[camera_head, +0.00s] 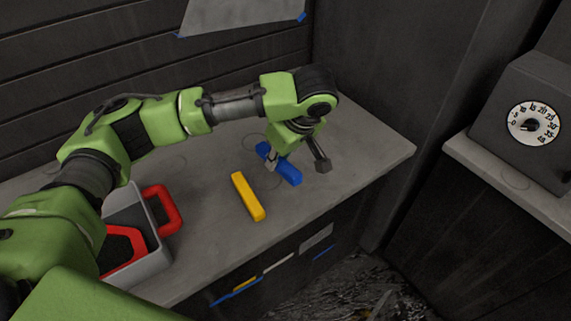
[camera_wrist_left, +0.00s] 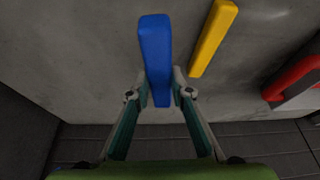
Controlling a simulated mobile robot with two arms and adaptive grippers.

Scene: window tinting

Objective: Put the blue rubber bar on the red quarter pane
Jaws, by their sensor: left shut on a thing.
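The blue rubber bar (camera_head: 289,174) is over the grey worktop, near its middle. My left gripper (camera_head: 273,160) reaches down to it from above and is shut on it. In the left wrist view the two fingertips (camera_wrist_left: 162,95) sit on either side of the blue bar (camera_wrist_left: 155,45), near one end. I cannot tell whether the bar touches the worktop. Two red frame-shaped pieces are at the grey box on the left: one angular piece (camera_head: 137,238) inside, and one rounded piece (camera_head: 175,212) at its far right side. I cannot tell which is the quarter pane. My right gripper is out of view.
A yellow bar (camera_head: 247,196) lies on the worktop (camera_head: 345,150) between the grey box (camera_head: 153,262) and the blue bar. The worktop's right part is clear. A dark device with a dial (camera_head: 531,123) stands on a separate counter at the right.

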